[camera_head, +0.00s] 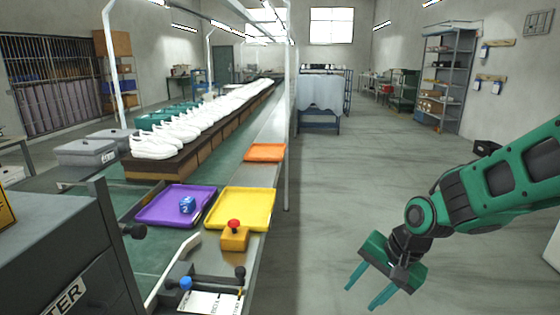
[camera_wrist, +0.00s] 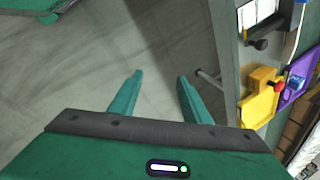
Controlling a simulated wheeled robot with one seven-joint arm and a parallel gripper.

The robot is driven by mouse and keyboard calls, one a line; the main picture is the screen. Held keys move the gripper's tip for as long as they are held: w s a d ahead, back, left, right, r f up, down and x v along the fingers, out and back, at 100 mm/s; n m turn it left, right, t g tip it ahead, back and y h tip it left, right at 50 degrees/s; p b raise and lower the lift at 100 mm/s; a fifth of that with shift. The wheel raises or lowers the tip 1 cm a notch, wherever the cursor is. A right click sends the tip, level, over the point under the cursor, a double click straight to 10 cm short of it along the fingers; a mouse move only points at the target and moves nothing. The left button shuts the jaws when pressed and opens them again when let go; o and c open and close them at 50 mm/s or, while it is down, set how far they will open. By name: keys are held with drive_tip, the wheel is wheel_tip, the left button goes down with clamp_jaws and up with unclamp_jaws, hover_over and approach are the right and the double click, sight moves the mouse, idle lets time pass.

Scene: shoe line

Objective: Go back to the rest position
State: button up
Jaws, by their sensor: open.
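My gripper (camera_head: 369,289) is green and sits at the lower right of the head view, over the open floor to the right of the shoe line. Its two fingers are apart with nothing between them. In the wrist view my gripper (camera_wrist: 155,92) points at bare grey floor, with the line's edge to its right. It touches nothing.
On the line are a purple tray (camera_head: 160,214) with a blue cube (camera_head: 187,205), a yellow tray (camera_head: 262,206), an orange tray (camera_head: 265,152) and a yellow box with a red button (camera_head: 234,238). White shoes (camera_head: 155,143) stand behind. The floor (camera_head: 345,190) is clear.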

drive_tip(key=s+d+r+n+h, duration=0.1)
drive_tip(key=s+d+r+h, duration=0.1)
drive_tip(key=s+d, duration=0.35)
drive_tip(key=s+d+r+h, duration=0.1)
drive_tip(key=s+d+r, duration=0.1)
drive_tip(key=d, duration=0.7)
drive_tip(key=s+d+r+g, duration=0.2)
drive_tip(key=s+d, duration=0.5)
drive_tip(key=s, duration=0.6)
drive_tip(key=shift+r, duration=0.65)
